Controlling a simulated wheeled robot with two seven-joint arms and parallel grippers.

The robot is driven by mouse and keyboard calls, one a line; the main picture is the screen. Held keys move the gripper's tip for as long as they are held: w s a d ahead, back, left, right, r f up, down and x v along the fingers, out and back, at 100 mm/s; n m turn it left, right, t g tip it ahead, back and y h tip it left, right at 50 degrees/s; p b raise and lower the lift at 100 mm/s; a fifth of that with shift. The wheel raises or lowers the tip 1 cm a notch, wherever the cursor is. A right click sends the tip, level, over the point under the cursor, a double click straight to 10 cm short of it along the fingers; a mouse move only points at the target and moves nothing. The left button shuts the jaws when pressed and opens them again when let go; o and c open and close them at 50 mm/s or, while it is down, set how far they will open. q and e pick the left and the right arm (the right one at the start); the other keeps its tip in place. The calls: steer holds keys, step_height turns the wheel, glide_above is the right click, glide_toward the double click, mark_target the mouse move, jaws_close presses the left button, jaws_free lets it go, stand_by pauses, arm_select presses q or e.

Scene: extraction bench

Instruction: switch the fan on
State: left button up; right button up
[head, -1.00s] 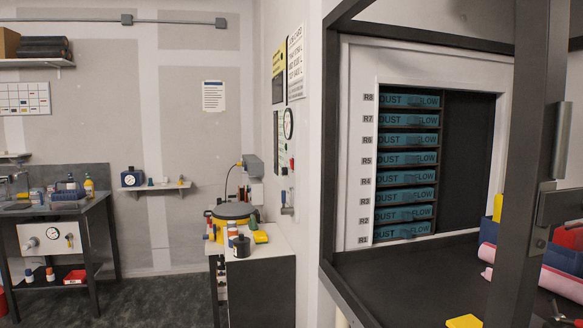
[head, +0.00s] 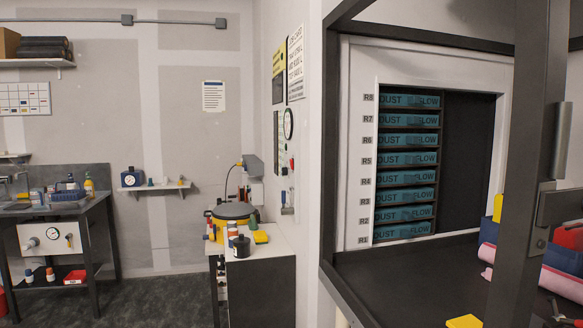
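No fan that I can clearly identify shows in the head view. A rack of several teal strips (head: 407,160) marked "DUST" and "FLOW" sits in a white frame (head: 358,150) inside the dark-framed enclosure at the right. Its rows are labelled R1 to R8. On the side wall left of the enclosure are a round gauge (head: 288,123), a small red part (head: 292,164) and a small lever-like fitting (head: 287,205). I cannot tell whether any of these is the fan's switch. Neither of my grippers is in view.
A dark upright post (head: 519,160) with a metal handle crosses the right side. Pink rolls and a yellow block (head: 465,321) lie on the enclosure floor. Dark floor (head: 160,300) lies open at left centre.

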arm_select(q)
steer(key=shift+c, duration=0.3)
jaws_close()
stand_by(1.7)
